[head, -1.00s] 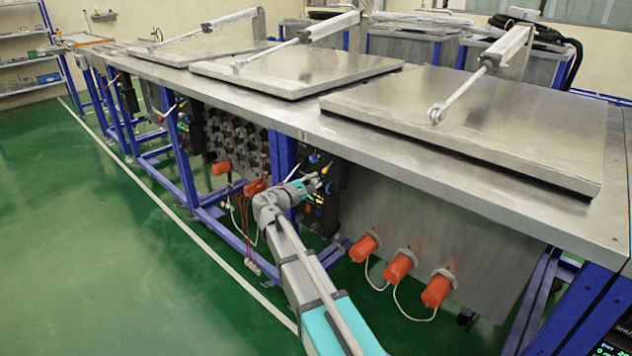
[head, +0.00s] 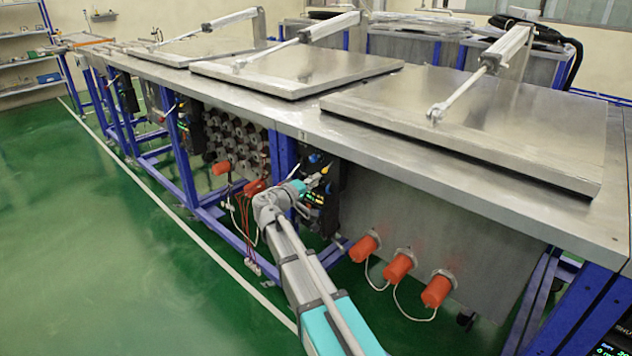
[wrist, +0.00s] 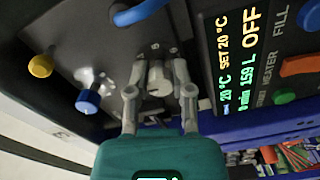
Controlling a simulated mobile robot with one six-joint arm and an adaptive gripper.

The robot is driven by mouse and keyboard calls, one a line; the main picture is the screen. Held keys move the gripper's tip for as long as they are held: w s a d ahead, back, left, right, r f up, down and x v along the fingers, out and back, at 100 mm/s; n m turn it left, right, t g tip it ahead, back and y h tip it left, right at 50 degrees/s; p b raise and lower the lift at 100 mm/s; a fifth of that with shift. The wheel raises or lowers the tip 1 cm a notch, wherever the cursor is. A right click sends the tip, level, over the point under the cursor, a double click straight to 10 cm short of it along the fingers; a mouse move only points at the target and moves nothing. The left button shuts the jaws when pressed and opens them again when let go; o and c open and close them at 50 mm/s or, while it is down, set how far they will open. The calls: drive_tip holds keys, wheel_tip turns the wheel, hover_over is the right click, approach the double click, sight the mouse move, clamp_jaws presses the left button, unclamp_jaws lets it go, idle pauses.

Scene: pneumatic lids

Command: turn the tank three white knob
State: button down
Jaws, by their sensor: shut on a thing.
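The white knob (wrist: 158,80) is on the dark control panel and shows between the two grey fingers in the wrist view. My gripper (wrist: 159,90) is shut on this knob, with one finger on each side. In the head view my gripper (head: 322,178) is at the panel under the table edge, and it hides the knob. A blue-capped knob (wrist: 88,101) and a yellow knob (wrist: 40,65) sit to the left on the same panel. A lit display (wrist: 238,62) to the right reads 20 °C, SET 20 °C, 159 L and OFF.
A green button (wrist: 284,97) and an orange switch (wrist: 299,66) are right of the display. Steel lids (head: 480,120) with pneumatic arms lie on the table above. Orange plugs (head: 400,265) stick out from the tank at right. The green floor at left is clear.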

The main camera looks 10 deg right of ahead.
drive_tip(key=m, duration=0.4)
drive_tip(key=shift+a+m, duration=0.2)
drive_tip(key=shift+m, duration=0.1)
drive_tip(key=m, duration=0.4)
drive_tip(key=shift+m, duration=0.4)
drive_tip(key=c, duration=0.6)
unclamp_jaws()
drive_tip(key=shift+c, duration=0.2)
drive_tip(key=shift+o, duration=0.8)
drive_tip(key=shift+d, duration=0.1)
drive_tip(key=v, duration=1.2)
